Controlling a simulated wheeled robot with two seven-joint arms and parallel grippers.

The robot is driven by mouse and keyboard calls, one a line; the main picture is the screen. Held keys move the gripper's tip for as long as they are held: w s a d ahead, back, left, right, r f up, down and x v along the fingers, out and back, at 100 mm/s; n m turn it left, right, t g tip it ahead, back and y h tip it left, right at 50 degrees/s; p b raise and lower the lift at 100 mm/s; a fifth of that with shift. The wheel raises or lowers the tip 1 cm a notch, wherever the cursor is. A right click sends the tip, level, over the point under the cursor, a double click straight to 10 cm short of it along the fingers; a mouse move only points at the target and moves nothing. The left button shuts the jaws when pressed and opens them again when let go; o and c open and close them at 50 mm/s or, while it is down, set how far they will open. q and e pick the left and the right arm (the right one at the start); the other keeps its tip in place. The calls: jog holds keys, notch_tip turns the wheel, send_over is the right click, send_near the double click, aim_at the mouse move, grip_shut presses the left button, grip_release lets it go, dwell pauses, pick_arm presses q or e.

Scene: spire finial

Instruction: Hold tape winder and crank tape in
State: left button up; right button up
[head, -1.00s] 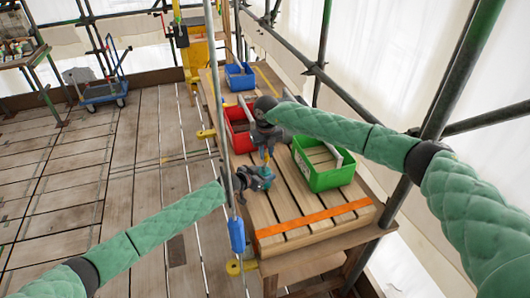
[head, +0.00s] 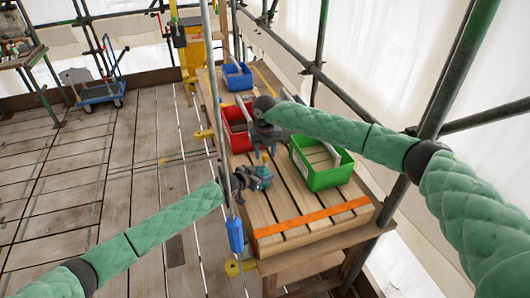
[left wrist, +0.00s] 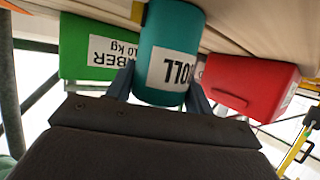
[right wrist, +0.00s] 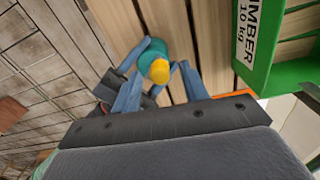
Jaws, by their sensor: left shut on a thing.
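The tape winder is a teal drum with a white lettered label, seen close in the left wrist view (left wrist: 168,50). It also shows in the head view (head: 264,172), low over the slatted bench. My left gripper (head: 252,178) is shut on its sides. A yellow knob, likely the crank's, sits on top in the right wrist view (right wrist: 160,71). My right gripper (right wrist: 158,82) is above the winder with its fingers spread either side of the knob; a gap shows, and I cannot tell whether either finger touches. The tape itself is not distinguishable.
A green bin (head: 322,178) stands on the bench right of the winder, a red bin (head: 236,128) behind it, and a blue bin (head: 238,78) farther back. An orange strip (head: 312,216) crosses the bare near slats. A scaffold pole (head: 216,100) rises at the bench's left side.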

aim_at(265, 154)
notch_tip(265, 154, up, 12)
dwell(0.8)
dwell(0.4)
pick_arm(q)
jog(key=o, duration=1.1)
jog(key=shift+a, duration=0.1)
